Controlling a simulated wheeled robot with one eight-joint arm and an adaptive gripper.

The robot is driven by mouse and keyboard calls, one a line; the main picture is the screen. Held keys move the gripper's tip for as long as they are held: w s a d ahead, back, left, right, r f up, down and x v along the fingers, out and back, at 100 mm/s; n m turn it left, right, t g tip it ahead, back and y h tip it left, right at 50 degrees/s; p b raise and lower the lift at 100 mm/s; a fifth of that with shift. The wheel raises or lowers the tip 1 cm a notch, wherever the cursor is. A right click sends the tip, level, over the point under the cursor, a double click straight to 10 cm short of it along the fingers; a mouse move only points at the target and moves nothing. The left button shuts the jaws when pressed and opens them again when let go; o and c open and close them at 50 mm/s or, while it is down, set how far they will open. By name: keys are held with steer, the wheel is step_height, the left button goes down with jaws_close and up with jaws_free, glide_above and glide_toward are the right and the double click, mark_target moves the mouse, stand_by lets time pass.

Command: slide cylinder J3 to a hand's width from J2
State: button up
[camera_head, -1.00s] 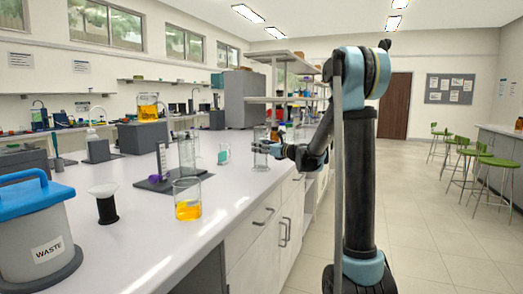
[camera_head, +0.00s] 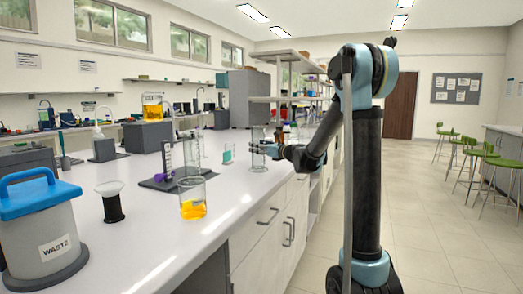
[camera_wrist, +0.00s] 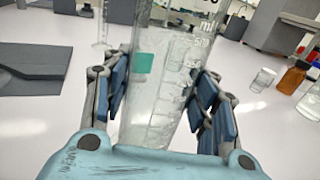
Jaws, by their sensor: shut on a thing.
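A clear graduated cylinder with "ml" marks stands between the fingers of my gripper (camera_wrist: 160,100) in the wrist view. The same cylinder (camera_head: 258,151) shows in the head view near the bench's front edge. My gripper (camera_head: 272,150) is shut on it from the right; it looks upright, and I cannot tell whether its base touches the bench. A small clear vessel with a teal patch (camera_head: 228,153) is to its left; a teal patch (camera_wrist: 144,63) also shows through the held cylinder. No J2 or J3 label is readable, so I cannot tell which glass is J2.
A beaker with orange liquid (camera_head: 193,198) stands nearer me, by a dark stand base (camera_head: 160,182). A brown bottle (camera_wrist: 292,77) is right of my gripper. White bench lies between.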

steer(key=shift+s+a, duration=0.55)
steer(key=shift+a, duration=0.45)
steer(key=shift+s+a, duration=0.5)
steer(key=shift+a, duration=0.35)
steer(key=shift+s+a, duration=0.5)
steer(key=shift+a, duration=0.3)
steer(key=shift+s+a, duration=0.5)
steer(key=shift+a, duration=0.35)
steer(key=s+a, duration=0.3)
steer(key=a, duration=0.2)
steer(key=shift+a, duration=0.25)
stand_by(0.4)
steer(key=shift+s+a, duration=0.4)
steer(key=shift+a, duration=0.2)
steer(key=shift+s+a, duration=0.35)
steer(key=shift+a, duration=0.25)
